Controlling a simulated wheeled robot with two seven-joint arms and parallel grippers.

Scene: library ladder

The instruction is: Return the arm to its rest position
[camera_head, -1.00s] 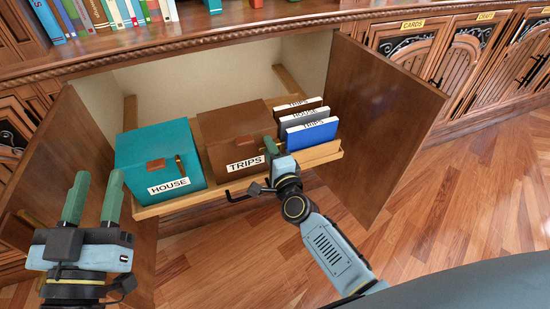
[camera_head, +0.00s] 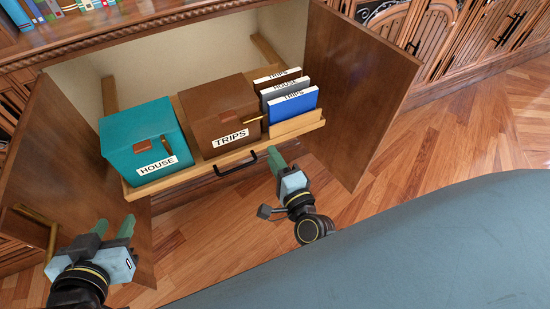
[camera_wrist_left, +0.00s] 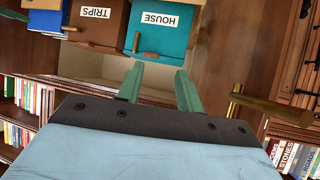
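My left gripper (camera_head: 114,229) is at the lower left in the head view, in front of the left cabinet door. Its green fingers stand apart and hold nothing, as the left wrist view (camera_wrist_left: 160,88) also shows. My right gripper (camera_head: 277,159) is just in front of the pulled-out wooden tray (camera_head: 296,126), close to its black handle (camera_head: 237,166). I cannot tell whether its fingers are apart; nothing shows in them. The tray bears a teal HOUSE box (camera_head: 133,138), a brown TRIPS box (camera_head: 213,106) and three labelled books (camera_head: 293,106).
The left cabinet door (camera_head: 75,150) and right cabinet door (camera_head: 360,90) stand open on either side of the tray. The left door has a brass handle (camera_head: 35,215). The wooden floor (camera_head: 460,140) at the right is clear. Books (camera_head: 45,10) line a shelf above.

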